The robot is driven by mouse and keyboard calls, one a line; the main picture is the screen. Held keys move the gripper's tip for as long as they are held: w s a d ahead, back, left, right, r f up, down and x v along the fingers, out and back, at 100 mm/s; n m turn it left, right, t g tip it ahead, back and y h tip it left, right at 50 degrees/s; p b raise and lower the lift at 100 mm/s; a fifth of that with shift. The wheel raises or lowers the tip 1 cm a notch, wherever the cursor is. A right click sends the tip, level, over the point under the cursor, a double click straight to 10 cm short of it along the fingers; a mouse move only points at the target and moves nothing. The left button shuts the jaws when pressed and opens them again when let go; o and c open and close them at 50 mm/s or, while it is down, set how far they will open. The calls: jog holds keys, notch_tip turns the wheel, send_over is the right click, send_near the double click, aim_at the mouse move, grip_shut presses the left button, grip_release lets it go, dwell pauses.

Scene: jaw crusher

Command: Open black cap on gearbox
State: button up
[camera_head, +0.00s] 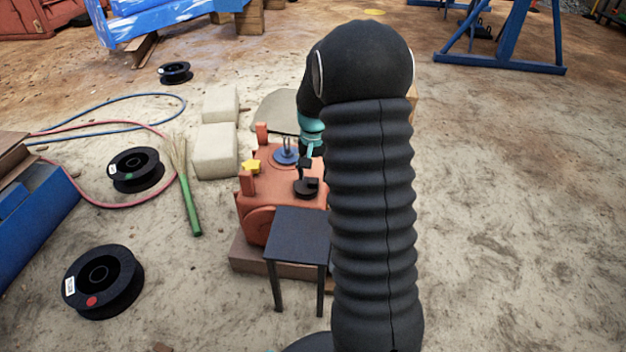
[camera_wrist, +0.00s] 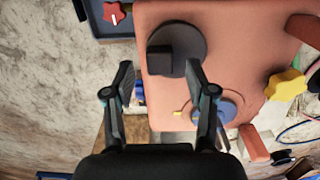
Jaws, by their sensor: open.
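In the wrist view the black cap (camera_wrist: 188,45) lies ahead of my gripper (camera_wrist: 160,74). My gripper's fingers are spread, with nothing between them, and the right fingertip overlaps the cap's lower edge in the picture. Whether it touches the cap cannot be told. In the head view my gripper is small and dark above the gearbox, mostly hidden by my arm.
A yellow star-shaped knob (camera_head: 250,166) and a blue disc (camera_head: 285,156) sit on the gearbox. A dark small table (camera_head: 300,232) stands close in front of it. A red star-shaped knob (camera_wrist: 115,13) lies at the wrist view's top left. Spools, hoses and a green-handled broom (camera_head: 190,205) lie left.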

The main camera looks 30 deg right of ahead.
jog(key=shift+f, duration=1)
grip_shut()
